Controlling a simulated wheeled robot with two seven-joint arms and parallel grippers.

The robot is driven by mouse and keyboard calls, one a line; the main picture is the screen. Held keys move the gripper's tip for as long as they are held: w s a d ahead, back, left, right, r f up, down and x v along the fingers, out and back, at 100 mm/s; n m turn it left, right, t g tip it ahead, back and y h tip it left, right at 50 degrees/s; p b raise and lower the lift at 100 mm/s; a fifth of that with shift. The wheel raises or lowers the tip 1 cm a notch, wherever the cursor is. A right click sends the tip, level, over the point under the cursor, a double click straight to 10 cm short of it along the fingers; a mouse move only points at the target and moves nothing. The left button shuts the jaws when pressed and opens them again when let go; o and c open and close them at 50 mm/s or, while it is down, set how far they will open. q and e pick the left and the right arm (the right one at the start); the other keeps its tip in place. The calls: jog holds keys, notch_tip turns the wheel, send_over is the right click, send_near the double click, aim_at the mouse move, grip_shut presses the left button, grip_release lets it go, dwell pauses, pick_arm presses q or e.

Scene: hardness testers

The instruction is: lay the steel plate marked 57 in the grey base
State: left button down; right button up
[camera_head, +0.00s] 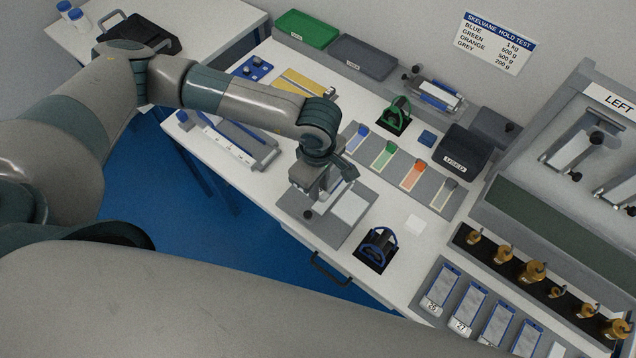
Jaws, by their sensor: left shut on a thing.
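My left gripper (322,190) comes down from above over the grey base (328,232), a flat grey block with a black knob and a pale rectangular area (350,207) on its right. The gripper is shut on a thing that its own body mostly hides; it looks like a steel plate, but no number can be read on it. I cannot tell whether it touches the base. My right gripper is not in view.
A blue-handled black stand (376,250) is close to the right of the base. A grey strip with coloured slots (412,175) lies behind. A rack of blue-and-white plates (462,308) and brass weights (532,271) are at right.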

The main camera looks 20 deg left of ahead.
pick_arm(q)
jog(key=shift+f, duration=0.15)
jog(key=shift+f+b, duration=1.35)
jog(key=shift+f, duration=1.4)
jog(key=shift+f+b, duration=1.25)
jog(key=shift+f+b, duration=0.25)
jog(key=shift+b, duration=0.1)
jog(key=shift+b, duration=0.35)
dwell(0.3)
jog(key=c, duration=1.6)
grip_release()
jog(key=shift+o, duration=0.2)
jog(key=shift+s, duration=0.1)
